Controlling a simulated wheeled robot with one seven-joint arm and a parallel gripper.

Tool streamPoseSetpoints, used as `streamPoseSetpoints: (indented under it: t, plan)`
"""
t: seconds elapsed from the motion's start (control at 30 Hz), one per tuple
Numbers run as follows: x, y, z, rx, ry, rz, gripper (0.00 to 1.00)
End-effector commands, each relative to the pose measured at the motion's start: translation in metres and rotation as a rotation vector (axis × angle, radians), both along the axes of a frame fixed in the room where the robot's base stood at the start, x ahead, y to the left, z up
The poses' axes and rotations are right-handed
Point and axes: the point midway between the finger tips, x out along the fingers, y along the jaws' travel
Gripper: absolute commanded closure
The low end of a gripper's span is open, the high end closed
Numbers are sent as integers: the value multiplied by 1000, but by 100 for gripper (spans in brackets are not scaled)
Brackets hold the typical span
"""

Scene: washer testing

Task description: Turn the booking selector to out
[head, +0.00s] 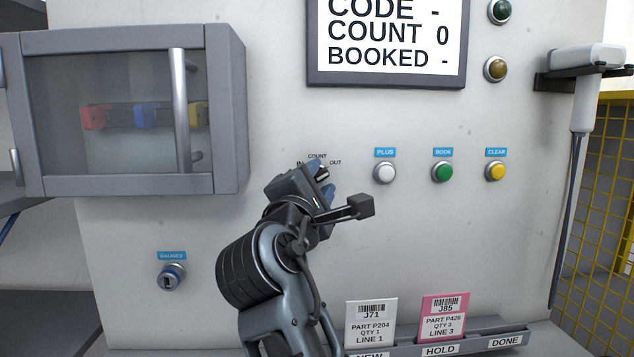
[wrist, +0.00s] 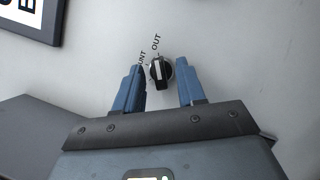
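The booking selector (wrist: 161,72) is a round black knob with a raised grip bar and a white mark, on the pale panel. In the wrist view its bar lies roughly along the line towards the OUT label (wrist: 156,42); I cannot tell surely which end is the pointer. The COUNT label is partly hidden there by a finger. My gripper (wrist: 158,68) is open, with one blue finger on each side of the knob and visible gaps to it. In the head view my gripper (head: 321,179) covers most of the selector; the OUT label (head: 336,162) shows beside it.
White PLUS (head: 384,172), green BOOK (head: 442,171) and yellow CLEAR (head: 495,171) buttons stand to the right. A display (head: 388,83) hangs above, reading count 0 and booked dash. A cabinet (head: 226,110) juts out at left. A card rack (head: 470,343) lies below.

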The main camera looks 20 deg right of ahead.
Motion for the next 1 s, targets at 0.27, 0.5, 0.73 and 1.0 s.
streamPoseSetpoints:
  t: [0.27, 0.5, 0.73, 1.0]
  plan:
    - [-5, 4, -2, -1, -1, 2, 61]
    - [-33, 27, -10, -1, 0, 4, 61]
    - [-56, 44, -14, -2, 0, 2, 61]
    - [-61, 47, -15, 1, 1, 0, 61]
